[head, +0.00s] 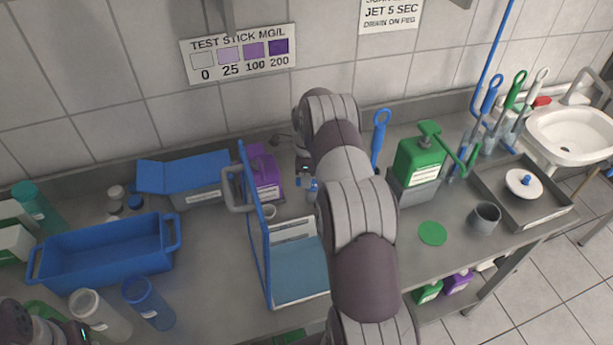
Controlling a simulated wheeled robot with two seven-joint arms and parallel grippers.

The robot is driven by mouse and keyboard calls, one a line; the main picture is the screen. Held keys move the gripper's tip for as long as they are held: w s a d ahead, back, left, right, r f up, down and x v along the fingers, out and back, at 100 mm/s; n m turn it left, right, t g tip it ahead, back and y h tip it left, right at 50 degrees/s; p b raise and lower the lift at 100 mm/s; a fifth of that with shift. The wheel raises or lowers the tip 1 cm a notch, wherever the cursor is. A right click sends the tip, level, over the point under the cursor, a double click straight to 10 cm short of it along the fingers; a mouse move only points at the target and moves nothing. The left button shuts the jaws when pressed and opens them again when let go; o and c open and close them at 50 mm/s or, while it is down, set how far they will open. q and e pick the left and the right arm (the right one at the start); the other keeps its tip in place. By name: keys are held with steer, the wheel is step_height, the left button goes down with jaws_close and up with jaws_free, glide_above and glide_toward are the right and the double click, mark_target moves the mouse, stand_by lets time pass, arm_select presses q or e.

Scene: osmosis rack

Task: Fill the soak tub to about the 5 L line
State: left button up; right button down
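A blue open tub with a handle at each end (106,252) stands on the left of the steel counter. I take it as the soak tub; no volume line is readable on it and no water can be made out inside. My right arm crosses the middle of the view, and my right gripper (306,180) is low by the wall, beside a purple bottle (264,176). A small blue part shows at it, but the arm hides most of the fingers. A dark part of my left arm shows at the bottom left corner; its fingers cannot be made out.
A blue-framed open box (296,272) with a grey handle stands mid-counter. Two cylinders, one clear (98,312) and one blue (148,302), stand before the tub. A green pump bottle (420,158), grey cup (485,218), tray (545,213) and white sink (572,130) are right.

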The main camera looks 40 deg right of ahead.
steer(key=shift+f+b, duration=0.15)
steer(key=shift+b, duration=0.15)
steer(key=shift+s+f+n+b, duration=0.1)
steer(key=shift+n+b, duration=0.45)
steer(key=shift+n, duration=0.45)
steer(key=shift+s+a+n+b, duration=0.1)
steer(key=shift+n+b, duration=0.2)
steer(key=shift+n, duration=0.4)
steer(key=shift+s+a+r+n, duration=0.1)
steer(key=shift+s+r+n, duration=0.1)
steer(key=shift+n, duration=0.6)
steer(key=c, duration=1.1)
jaws_free()
steer(key=shift+w+r, duration=0.1)
steer(key=shift+r, duration=0.05)
